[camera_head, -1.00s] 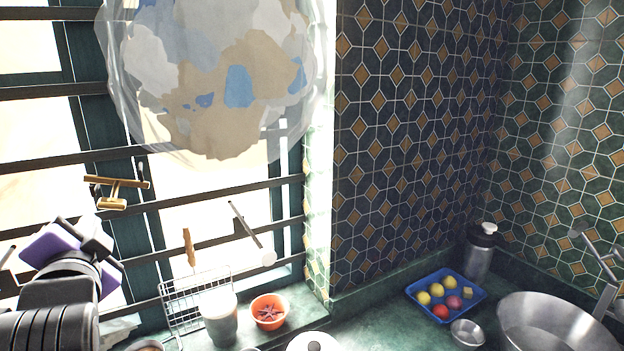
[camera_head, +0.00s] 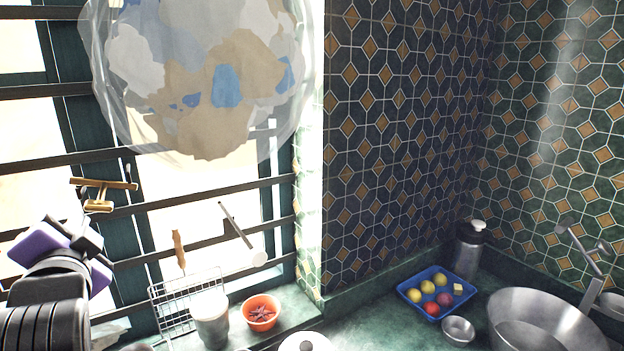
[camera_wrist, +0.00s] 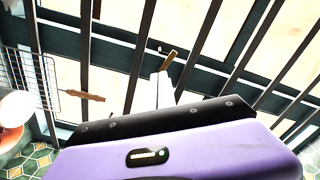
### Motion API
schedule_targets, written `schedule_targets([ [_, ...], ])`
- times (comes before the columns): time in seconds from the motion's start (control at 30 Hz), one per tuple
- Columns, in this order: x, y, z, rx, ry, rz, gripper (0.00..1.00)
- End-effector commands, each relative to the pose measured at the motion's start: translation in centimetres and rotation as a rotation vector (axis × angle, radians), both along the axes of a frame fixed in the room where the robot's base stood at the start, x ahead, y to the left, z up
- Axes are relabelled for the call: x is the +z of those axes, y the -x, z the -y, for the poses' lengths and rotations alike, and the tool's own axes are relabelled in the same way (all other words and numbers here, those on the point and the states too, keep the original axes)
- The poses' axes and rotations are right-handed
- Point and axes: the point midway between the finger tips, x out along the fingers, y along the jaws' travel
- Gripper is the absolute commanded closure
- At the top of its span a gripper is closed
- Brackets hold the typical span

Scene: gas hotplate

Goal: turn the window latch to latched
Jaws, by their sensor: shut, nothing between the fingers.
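The window latch (camera_head: 103,188) is a brass handle on the dark window frame, at the left in the head view. Its long bar lies nearly level, with a short stem and mount below it. Part of the brass also shows in the wrist view (camera_wrist: 170,60), just beyond the pale tips of my gripper (camera_wrist: 162,84). My purple and black gripper (camera_head: 75,240) is below and slightly left of the latch in the head view. It is shut with nothing in it. The wrist view does not show clearly whether the tips touch the latch.
Dark horizontal bars (camera_head: 210,200) cross the window around the latch. A large patterned globe-like shade (camera_head: 200,85) hangs to the upper right. A wire rack (camera_head: 175,305), a grey cup (camera_head: 210,318) and an orange bowl (camera_head: 260,312) stand on the sill below.

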Motion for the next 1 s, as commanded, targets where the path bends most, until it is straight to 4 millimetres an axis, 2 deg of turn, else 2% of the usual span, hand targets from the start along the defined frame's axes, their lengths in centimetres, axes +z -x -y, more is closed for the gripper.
schedule_targets([
  [1.0,0.25,-0.59,0.93,-0.006,0.000,0.000,1.00],
])
